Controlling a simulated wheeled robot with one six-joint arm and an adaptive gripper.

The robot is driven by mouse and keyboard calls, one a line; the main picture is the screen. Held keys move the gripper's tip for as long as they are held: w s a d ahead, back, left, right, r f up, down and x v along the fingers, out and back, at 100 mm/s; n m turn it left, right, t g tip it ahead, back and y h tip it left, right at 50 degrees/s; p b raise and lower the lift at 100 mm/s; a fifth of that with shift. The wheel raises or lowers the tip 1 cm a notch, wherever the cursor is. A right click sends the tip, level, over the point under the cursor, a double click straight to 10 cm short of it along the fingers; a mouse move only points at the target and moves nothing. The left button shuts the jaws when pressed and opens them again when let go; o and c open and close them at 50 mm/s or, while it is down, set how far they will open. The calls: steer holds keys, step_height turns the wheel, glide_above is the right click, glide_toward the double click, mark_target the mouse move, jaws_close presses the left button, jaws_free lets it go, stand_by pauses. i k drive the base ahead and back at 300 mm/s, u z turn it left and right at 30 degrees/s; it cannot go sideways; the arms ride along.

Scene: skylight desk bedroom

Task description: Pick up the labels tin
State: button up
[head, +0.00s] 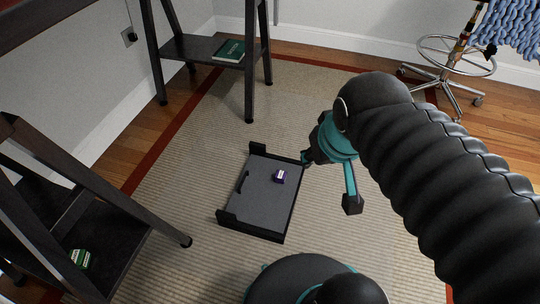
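A small purple tin with a pale label (280,176) lies in a dark shallow tray (225,216) on the rug. It is near the tray's right side. Its lettering is too small to read, so I cannot confirm that it is the labels tin. My gripper (329,181) is to the right of the tin and apart from it. Its teal and black fingers are spread, with nothing seen between them. One finger appears close to the tray's right corner; I cannot tell its height above the floor.
A small green box (80,259) sits on a low dark shelf at left. A green book (229,50) lies on another shelf at the back. A wheeled chair base (455,70) stands at back right. The striped rug (190,165) is mostly clear.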

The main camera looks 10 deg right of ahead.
mark_target(280, 177)
steer(key=u, duration=3.95)
steer(key=k, duration=1.7)
steer(key=z, duration=1.45)
